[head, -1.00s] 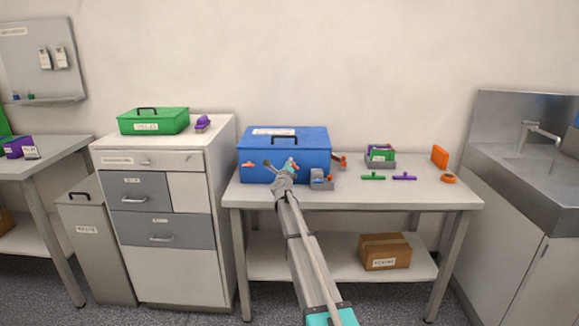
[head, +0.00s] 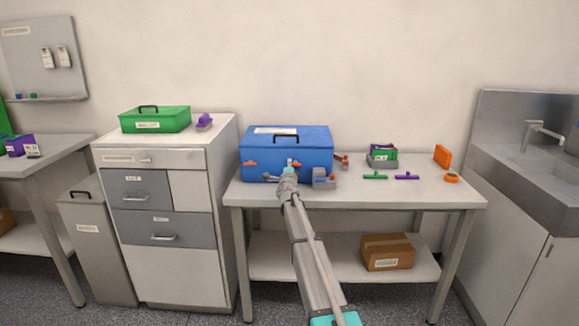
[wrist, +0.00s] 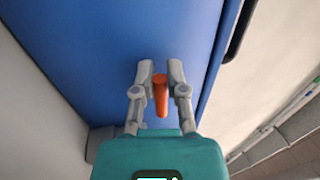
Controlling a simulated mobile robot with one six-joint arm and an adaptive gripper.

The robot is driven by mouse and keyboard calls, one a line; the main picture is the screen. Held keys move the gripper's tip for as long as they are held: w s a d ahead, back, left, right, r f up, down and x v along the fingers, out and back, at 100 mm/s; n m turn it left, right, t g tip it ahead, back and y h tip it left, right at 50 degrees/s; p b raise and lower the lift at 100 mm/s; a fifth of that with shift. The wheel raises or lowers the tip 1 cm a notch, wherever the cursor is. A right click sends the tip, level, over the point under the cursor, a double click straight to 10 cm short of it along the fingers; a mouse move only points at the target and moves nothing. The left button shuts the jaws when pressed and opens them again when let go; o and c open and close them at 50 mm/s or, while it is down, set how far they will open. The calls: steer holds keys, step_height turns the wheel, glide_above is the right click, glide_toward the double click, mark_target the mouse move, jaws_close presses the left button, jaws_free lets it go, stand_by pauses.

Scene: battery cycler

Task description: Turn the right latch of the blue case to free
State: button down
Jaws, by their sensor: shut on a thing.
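The blue case (head: 300,158) stands on the table, with its black handle (head: 286,136) on top. Its left latch (head: 250,163) is a small orange bar lying about level. My gripper (head: 290,163) is at the case's front, at the right latch, which is mostly hidden there in the head view. In the wrist view, the orange right latch (wrist: 160,98) sits between the two grey fingers of my gripper (wrist: 160,74), which are shut on it. The latch's exact angle on the case is hard to tell.
A grey device (head: 323,180) stands close to the right of my gripper, at the case's front. Green (head: 375,177) and purple (head: 406,176) handled pieces and orange tape (head: 451,178) lie further right. The table's front edge (head: 360,205) is clear.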

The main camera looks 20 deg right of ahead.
steer(key=c, duration=0.7)
jaws_free()
steer(key=shift+m, duration=0.4)
